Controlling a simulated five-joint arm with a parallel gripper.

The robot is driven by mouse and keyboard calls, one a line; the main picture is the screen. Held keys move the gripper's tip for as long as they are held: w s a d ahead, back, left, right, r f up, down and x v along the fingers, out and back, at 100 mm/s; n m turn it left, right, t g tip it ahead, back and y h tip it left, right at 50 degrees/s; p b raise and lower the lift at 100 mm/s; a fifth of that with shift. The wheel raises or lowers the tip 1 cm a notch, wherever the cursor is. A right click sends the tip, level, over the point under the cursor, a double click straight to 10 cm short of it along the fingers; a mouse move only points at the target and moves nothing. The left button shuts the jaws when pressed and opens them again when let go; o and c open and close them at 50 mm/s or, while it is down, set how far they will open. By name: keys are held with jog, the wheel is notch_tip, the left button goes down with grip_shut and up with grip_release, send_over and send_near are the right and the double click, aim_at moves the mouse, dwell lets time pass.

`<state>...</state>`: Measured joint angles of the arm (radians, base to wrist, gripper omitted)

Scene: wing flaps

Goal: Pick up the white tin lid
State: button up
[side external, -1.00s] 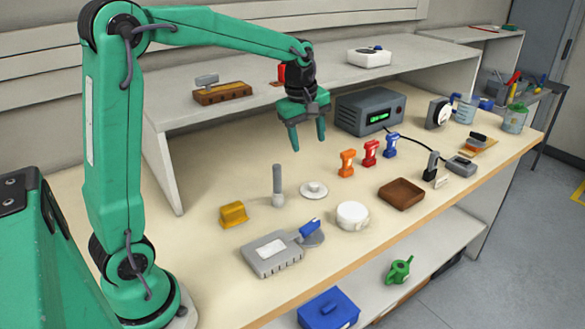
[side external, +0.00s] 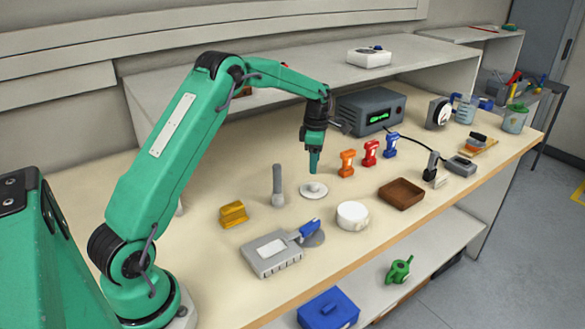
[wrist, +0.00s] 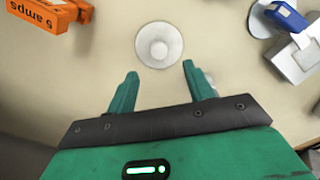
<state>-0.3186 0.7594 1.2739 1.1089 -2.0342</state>
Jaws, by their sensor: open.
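The white tin lid (side external: 313,190) is a flat round disc with a small raised knob in its middle. It lies flat on the bench. In the wrist view the lid (wrist: 159,46) is just beyond my fingertips, centred between them, and fully visible. My gripper (side external: 313,170) points down above the lid in the side view, with its fingers seen edge-on. In the wrist view my gripper (wrist: 159,70) is open, with nothing between its fingers. It does not appear to touch the lid.
A grey upright post (side external: 278,187) stands left of the lid. An orange block (side external: 347,163) stands to its right. A round white tin (side external: 352,213) is nearer the front edge. A grey box with a blue lever (side external: 308,228) is also in front. A shelf (side external: 250,95) runs behind.

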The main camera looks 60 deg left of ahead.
aim_at(314, 184)
jog(key=shift+f, duration=1.35)
jog(key=shift+f, duration=2.6)
jog(key=c, duration=1.1)
jog(key=shift+o, duration=0.2)
jog(key=shift+r, duration=0.1)
